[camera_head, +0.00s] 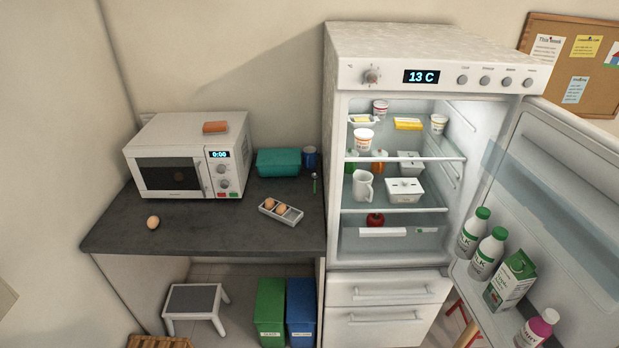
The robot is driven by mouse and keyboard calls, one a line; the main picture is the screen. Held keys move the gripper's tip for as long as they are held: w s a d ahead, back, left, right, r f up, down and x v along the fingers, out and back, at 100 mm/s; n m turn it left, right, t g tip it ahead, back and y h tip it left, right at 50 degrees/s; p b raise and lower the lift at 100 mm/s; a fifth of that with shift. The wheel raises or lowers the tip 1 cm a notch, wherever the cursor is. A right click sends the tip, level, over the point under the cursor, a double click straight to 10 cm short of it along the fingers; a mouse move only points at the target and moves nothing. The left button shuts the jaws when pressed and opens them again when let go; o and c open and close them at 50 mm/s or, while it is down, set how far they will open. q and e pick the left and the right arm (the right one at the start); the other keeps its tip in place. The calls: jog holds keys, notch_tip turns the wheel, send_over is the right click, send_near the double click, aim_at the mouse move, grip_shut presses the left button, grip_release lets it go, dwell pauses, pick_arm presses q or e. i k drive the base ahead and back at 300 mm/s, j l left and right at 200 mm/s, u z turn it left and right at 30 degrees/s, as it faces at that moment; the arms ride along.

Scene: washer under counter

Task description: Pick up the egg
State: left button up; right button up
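A brown egg (153,222) lies alone on the dark counter (210,230), near its front left edge and in front of the microwave. Neither of my grippers shows in the head view.
A white microwave (170,177), shut, stands at the counter's back left with an orange-brown block (215,127) on top. A teal box (279,162), blue mug (309,157) and green spoon (314,183) are behind the egg tray. The fridge door (560,200) stands open at right. The counter's front middle is clear.

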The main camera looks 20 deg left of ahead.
aim_at(152, 222)
jog(key=u, duration=1.7)
